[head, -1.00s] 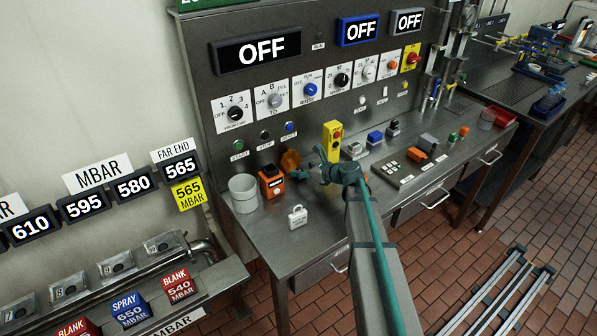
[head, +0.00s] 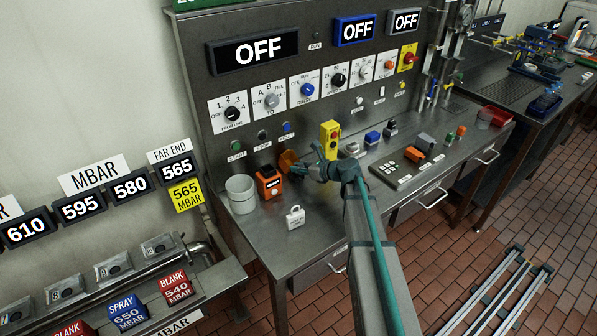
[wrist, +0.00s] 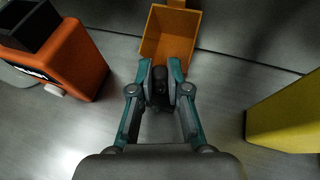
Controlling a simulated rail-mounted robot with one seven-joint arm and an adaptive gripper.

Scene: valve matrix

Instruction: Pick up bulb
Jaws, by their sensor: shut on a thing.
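My gripper (head: 306,168) is over the bench top, just beside the small orange open bin (head: 287,160). In the wrist view my gripper (wrist: 160,72) has its teal fingers closed in on a small dark rounded thing (wrist: 160,86), apparently the bulb. The finger pads press on its sides and hide part of it. In that view the orange bin (wrist: 172,32) lies just beyond the fingertips, with its open hollow facing up. The bulb cannot be made out in the head view.
An orange box with a dark top (wrist: 62,60) stands to the left, and a yellow block (wrist: 286,112) to the right. A grey cylinder (head: 241,194) and a white tag-like item (head: 295,216) are on the bench. Bare bench top (head: 262,226) lies in front.

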